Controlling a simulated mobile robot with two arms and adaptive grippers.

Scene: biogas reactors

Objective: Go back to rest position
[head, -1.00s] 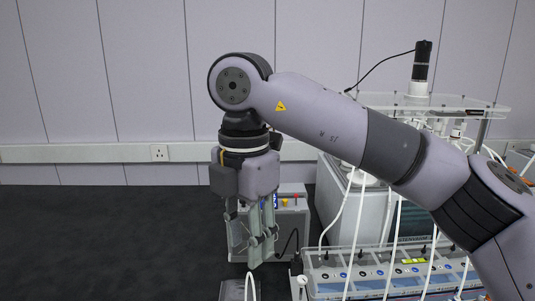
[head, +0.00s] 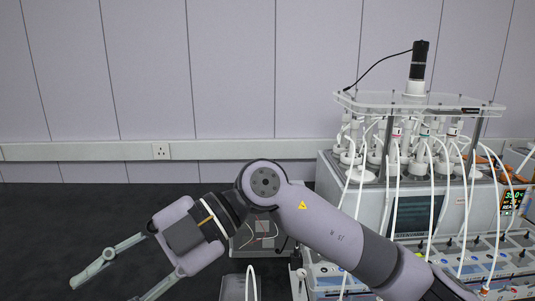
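My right arm comes in from the right, and its gripper (head: 108,291) is at the lower left, pointing down and to the left over the dark bench. Its two fingers are spread wide apart with nothing between them. One fingertip reaches the bottom edge of the picture. My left gripper is not in view.
The reactor unit (head: 398,210) with several vessels and white tubes stands at the right, with a black motor (head: 418,62) on top. A small grey box (head: 262,232) is partly hidden behind my wrist. A control panel (head: 505,262) lies in front. The dark bench (head: 60,225) at left is clear.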

